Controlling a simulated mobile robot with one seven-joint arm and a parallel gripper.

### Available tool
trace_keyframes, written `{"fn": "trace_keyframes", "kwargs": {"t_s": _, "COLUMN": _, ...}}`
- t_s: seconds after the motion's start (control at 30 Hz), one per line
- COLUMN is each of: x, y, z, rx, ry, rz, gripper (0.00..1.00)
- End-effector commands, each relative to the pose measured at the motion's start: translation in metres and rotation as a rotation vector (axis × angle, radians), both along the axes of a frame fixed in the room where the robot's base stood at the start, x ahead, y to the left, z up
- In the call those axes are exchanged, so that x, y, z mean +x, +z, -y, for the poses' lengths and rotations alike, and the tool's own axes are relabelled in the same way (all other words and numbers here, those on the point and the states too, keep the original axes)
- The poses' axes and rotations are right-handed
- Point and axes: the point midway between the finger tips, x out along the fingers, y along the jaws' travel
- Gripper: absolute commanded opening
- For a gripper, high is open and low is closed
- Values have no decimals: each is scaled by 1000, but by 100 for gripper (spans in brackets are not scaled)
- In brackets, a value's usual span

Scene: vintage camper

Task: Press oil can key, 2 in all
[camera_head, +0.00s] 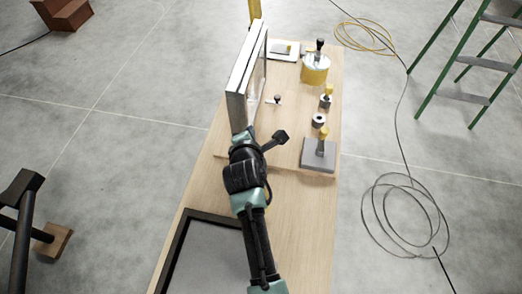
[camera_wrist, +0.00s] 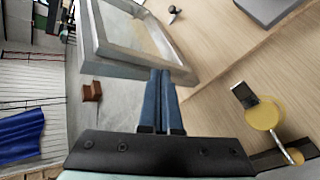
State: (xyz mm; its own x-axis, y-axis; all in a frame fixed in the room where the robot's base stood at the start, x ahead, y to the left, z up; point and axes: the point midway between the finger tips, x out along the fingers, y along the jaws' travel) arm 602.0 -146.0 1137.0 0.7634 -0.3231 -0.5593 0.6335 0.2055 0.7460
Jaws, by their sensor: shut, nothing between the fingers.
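In the wrist view a yellow round body (camera_wrist: 263,113) with a thin metal rod stands on the bench at lower right; it looks like the oil can. A small dark and pale square plate (camera_wrist: 243,95) sits at its upper left and may be its key. I cannot make the oil can out in the head view, where my arm may hide it. My gripper (camera_wrist: 160,73) is shut and empty, its blue fingers pressed together left of the yellow body and apart from it. In the head view my gripper (camera_head: 246,134) is by the near end of an upright framed panel.
The framed panel (camera_head: 236,90) stands on the bench's left side, close to my fingers. A grey block with a yellow knob (camera_head: 318,157), a ring (camera_head: 319,120) and a yellow can (camera_head: 314,72) line the right side. A dark-rimmed tray (camera_head: 183,232) lies nearest. A wooden strip crosses the bench.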

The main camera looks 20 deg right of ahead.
Motion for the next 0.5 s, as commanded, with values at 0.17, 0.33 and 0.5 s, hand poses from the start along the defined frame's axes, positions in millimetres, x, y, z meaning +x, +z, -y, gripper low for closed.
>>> {"fn": "trace_keyframes", "kwargs": {"t_s": 0.17, "x": -37, "y": -44, "z": 7, "rx": -124, "ry": 86, "rz": -216, "gripper": 0}}
{"fn": "trace_keyframes", "kwargs": {"t_s": 0.33, "x": -48, "y": -60, "z": 9, "rx": -159, "ry": 118, "rz": -275, "gripper": 0}}
{"fn": "trace_keyframes", "kwargs": {"t_s": 0.5, "x": -48, "y": -61, "z": 9, "rx": -160, "ry": 119, "rz": -274, "gripper": 0}}
